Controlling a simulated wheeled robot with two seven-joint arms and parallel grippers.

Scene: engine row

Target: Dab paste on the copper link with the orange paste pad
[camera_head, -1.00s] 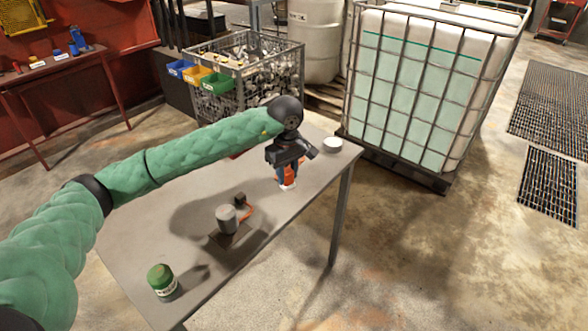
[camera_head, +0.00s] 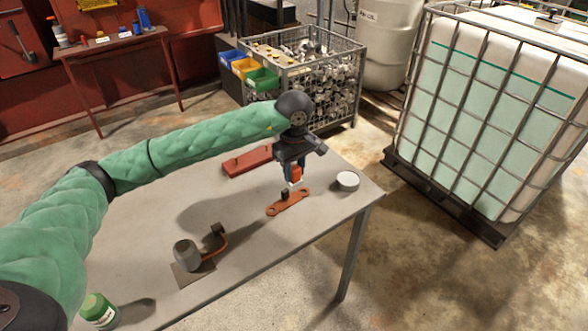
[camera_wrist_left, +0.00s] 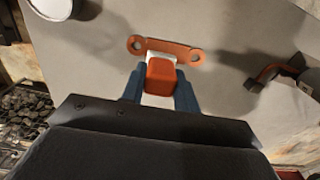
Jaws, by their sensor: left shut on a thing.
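The copper link (camera_head: 291,202), a flat orange-brown bar with rounded ends, lies on the grey table near its right side. In the left wrist view the link (camera_wrist_left: 167,47) shows a hole at each end. My left gripper (camera_head: 295,174) points down over the link's far side. It is shut on the orange paste pad (camera_wrist_left: 161,78), an orange block with a white tip, held between blue fingers. The white tip appears at the link's edge in both views; I cannot tell whether it touches. My right gripper is out of view.
A white round tub (camera_head: 347,180) stands right of the link. A red block (camera_head: 248,161) lies behind it. A grey cylinder (camera_head: 186,253) on a plate, with an orange strap, and a green jar (camera_head: 97,309) stand nearer. The wire cage tank (camera_head: 490,110) stands beyond the table.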

